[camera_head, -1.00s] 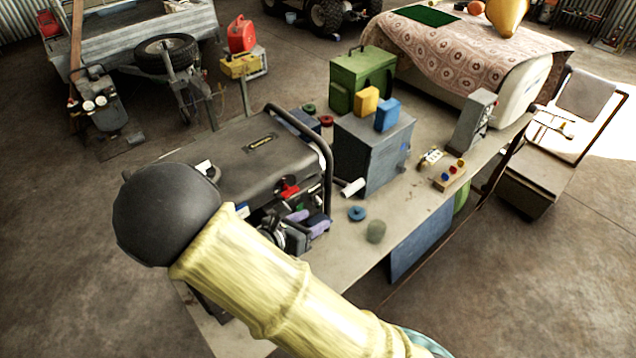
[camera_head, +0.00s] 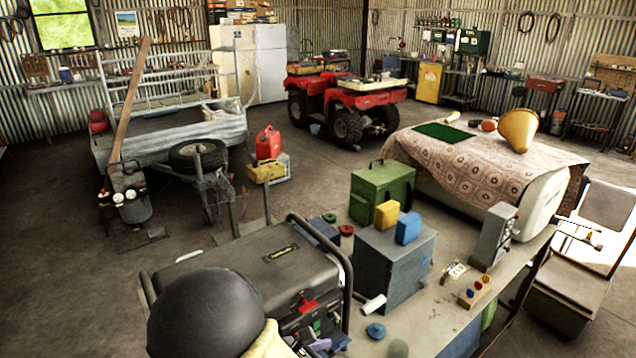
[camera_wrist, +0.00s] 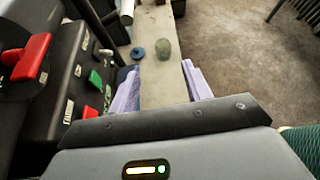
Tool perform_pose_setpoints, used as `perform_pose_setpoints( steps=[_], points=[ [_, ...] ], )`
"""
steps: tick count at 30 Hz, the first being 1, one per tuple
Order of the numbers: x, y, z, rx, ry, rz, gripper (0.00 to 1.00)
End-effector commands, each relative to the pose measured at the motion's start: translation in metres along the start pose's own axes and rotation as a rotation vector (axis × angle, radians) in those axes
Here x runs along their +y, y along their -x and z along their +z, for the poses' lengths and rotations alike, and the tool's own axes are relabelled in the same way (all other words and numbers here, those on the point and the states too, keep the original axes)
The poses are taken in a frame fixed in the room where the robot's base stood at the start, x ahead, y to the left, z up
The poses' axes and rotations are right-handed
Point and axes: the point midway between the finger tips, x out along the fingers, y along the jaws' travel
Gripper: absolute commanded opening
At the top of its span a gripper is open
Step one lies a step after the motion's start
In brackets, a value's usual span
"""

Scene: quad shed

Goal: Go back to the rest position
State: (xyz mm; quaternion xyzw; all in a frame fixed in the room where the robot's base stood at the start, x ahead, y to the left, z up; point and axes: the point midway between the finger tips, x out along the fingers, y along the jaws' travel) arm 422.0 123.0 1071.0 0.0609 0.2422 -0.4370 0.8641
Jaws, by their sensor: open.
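My gripper (camera_wrist: 161,88) shows in the wrist view as two purple fingers set wide apart. Only bare bench top shows between them, so it is open and empty. In the head view a bit of my gripper (camera_head: 322,345) shows at the bottom edge, beside the front panel of the black generator (camera_head: 262,268). The rest of it is hidden or out of frame.
The generator's panel (camera_wrist: 84,75) is close on the left of my gripper. The bench (camera_head: 432,318) also holds a grey-blue box (camera_head: 392,266) with yellow and blue blocks on top, and a green case (camera_head: 381,190). Open floor (camera_wrist: 235,50) lies right of the bench in the wrist view.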

Motion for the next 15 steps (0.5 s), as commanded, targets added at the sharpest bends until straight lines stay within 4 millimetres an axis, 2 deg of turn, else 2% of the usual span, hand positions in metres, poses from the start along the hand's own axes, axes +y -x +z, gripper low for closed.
perform_pose_setpoints(
  steps=[3,6,9,15],
  points=[
    [-0.032,-0.017,0.006,0.148,-0.200,-0.132,0.49],
    [-0.057,-0.024,0.006,0.270,-0.389,-0.246,0.49],
    [-0.078,-0.026,0.007,0.379,-0.584,-0.353,0.49],
    [-0.106,-0.023,0.013,0.562,-0.997,-0.549,0.49]
  ],
)
